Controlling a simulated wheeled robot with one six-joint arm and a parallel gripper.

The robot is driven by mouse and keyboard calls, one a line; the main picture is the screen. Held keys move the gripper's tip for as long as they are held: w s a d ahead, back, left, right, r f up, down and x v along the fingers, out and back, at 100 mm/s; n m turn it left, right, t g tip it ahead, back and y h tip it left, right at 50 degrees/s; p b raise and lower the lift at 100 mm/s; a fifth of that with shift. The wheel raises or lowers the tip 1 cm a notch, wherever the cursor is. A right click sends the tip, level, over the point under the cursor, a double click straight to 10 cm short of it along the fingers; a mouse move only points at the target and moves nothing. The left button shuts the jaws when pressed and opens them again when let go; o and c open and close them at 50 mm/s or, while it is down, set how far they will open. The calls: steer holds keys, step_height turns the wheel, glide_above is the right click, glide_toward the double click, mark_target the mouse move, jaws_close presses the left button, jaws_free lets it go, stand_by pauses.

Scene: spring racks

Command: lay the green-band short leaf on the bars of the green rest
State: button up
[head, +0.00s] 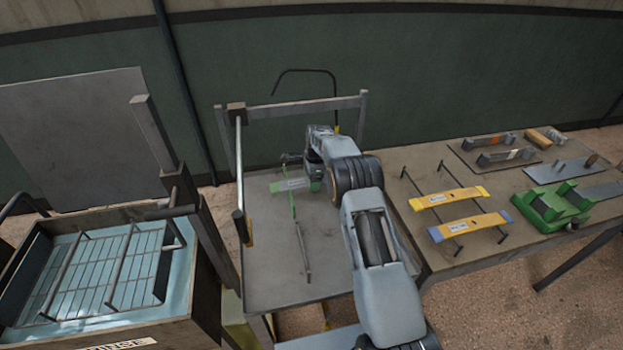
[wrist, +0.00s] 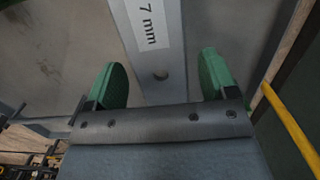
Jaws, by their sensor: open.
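My gripper (head: 313,180) is at the leaf's right end. In the wrist view my gripper (wrist: 164,82) is open, its green pads on either side of the leaf with gaps showing.
Two yellow leaves (head: 450,197) (head: 470,225) lie across dark bars on the right table. A green fixture (head: 552,205) and several small parts stand behind and beside them. A rinse tank (head: 110,325) with a wire rack is at left. A metal frame (head: 300,108) rises behind the middle table.

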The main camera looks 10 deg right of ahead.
steer(key=s+r+n+t+b, duration=0.1)
steer(key=s+r+n, duration=0.1)
steer(key=r, duration=0.8)
steer(key=s+r+n, duration=0.1)
steer(key=s+r, duration=0.2)
steer(key=r, duration=0.7)
steer(key=s+r+n+t, duration=0.1)
steer(key=s+r+n, duration=0.45)
steer(key=s, duration=0.55)
steer(key=s+f+n+t, duration=0.1)
steer(key=s+n, duration=0.3)
steer(key=s, duration=0.6)
steer(key=s+f+n+t+h, duration=0.1)
steer(key=s+f+n, duration=0.3)
steer(key=s, duration=0.6)
steer(key=shift+s+f+n, duration=0.25)
steer(key=shift+s+n, duration=0.15)
steer(key=shift+n, duration=0.35)
